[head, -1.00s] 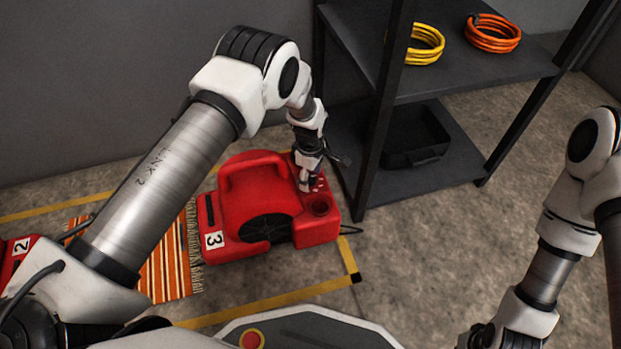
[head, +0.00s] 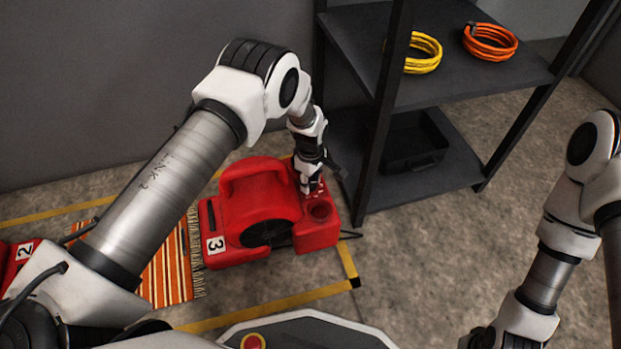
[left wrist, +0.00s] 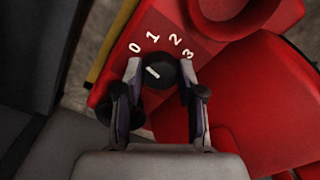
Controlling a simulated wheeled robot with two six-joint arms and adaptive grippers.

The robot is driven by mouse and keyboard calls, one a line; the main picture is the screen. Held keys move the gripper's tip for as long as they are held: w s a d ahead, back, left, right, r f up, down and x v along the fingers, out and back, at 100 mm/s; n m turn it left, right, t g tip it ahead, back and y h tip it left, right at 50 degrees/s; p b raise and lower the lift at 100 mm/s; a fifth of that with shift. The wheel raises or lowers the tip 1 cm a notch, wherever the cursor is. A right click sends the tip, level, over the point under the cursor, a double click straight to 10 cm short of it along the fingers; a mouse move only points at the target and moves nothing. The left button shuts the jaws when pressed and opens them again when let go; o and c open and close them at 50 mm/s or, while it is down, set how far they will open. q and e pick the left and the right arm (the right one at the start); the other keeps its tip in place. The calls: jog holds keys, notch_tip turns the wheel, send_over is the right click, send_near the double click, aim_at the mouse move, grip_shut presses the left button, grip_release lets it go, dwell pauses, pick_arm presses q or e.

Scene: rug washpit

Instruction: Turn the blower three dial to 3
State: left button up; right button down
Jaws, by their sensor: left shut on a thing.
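The red blower with the number 3 label (head: 215,245) stands on the floor in the middle of the head view. My left gripper (head: 311,190) reaches down to its top right part. In the left wrist view, the black dial (left wrist: 158,73) sits between the fingertips of the left gripper (left wrist: 157,77), which is shut on it. White figures 0, 1, 2 and 3 (left wrist: 188,53) curve around the dial's far side. A short white mark shows on the dial; which figure it points to I cannot tell.
A dark shelf (head: 455,85) stands close behind and right of the blower, with yellow (head: 423,53) and orange (head: 490,43) hose coils and a black bin (head: 415,145). An orange striped rug (head: 168,270) lies to the left, beside blower 2 (head: 20,260). Floor at right is clear.

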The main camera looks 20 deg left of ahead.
pick_arm(q)
jog(key=m+p, duration=0.2)
jog(key=m, duration=0.2)
jog(key=m+p, duration=0.1)
jog(key=m, duration=0.5)
jog(key=shift+p, duration=0.4)
jog(key=m+p, duration=0.1)
jog(key=m, duration=0.4)
jog(key=shift+f+m+p, duration=0.1)
jog(key=shift+m+p, duration=0.3)
jog(key=shift+m, duration=2.4)
jog(key=o, duration=1.2)
jog(key=shift+c, duration=0.2)
